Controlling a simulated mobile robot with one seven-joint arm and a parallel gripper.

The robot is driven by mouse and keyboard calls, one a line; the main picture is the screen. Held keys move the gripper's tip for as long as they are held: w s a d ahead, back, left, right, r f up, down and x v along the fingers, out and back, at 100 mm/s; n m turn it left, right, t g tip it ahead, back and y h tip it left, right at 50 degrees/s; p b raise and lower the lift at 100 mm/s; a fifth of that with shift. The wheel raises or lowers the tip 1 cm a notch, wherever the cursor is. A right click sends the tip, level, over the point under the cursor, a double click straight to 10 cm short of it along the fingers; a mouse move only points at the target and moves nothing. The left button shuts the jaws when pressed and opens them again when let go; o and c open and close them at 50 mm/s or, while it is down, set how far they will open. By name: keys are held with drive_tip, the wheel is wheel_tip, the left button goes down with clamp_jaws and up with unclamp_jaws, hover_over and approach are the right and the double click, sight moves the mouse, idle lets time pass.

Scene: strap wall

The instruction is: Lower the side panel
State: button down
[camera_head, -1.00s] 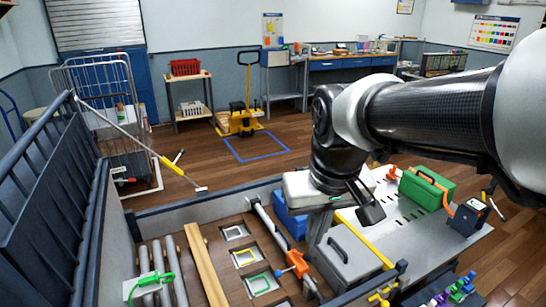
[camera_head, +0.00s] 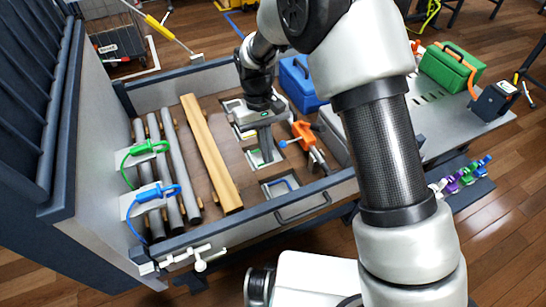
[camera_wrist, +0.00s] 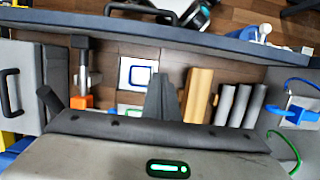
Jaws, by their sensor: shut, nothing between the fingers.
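The side panel (camera_head: 275,215) is the grey near wall of the cargo bed, standing upright with a dark top edge. A dark bar handle (camera_head: 303,207) is on its outer face. A white latch (camera_head: 200,260) sits at its left end; its right end is hidden behind my arm. My gripper (camera_head: 267,155) is shut and empty, pointing down over the bed, inside the panel and apart from it. In the wrist view, the gripper fingers (camera_wrist: 163,98) are together, and the panel (camera_wrist: 150,32) crosses the top with its handle (camera_wrist: 140,9) beyond.
The bed holds grey pipes (camera_head: 173,165), a wooden beam (camera_head: 210,155), an orange clamp tool (camera_head: 306,138) and a blue box (camera_head: 300,85). Green (camera_head: 143,150) and blue (camera_head: 155,193) straps hang at left. A grey bench with a green case (camera_head: 450,68) stands right. Floor before the panel is partly clear.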

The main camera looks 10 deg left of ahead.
drive_tip(key=s+d+f+b, duration=0.1)
drive_tip(key=s+d+f, duration=0.2)
drive_tip(key=s+f, duration=0.2)
drive_tip(key=shift+w+b+x, duration=0.3)
drive_tip(key=shift+b+x, duration=0.1)
drive_tip(key=shift+x, duration=1)
drive_tip(key=shift+s, duration=0.1)
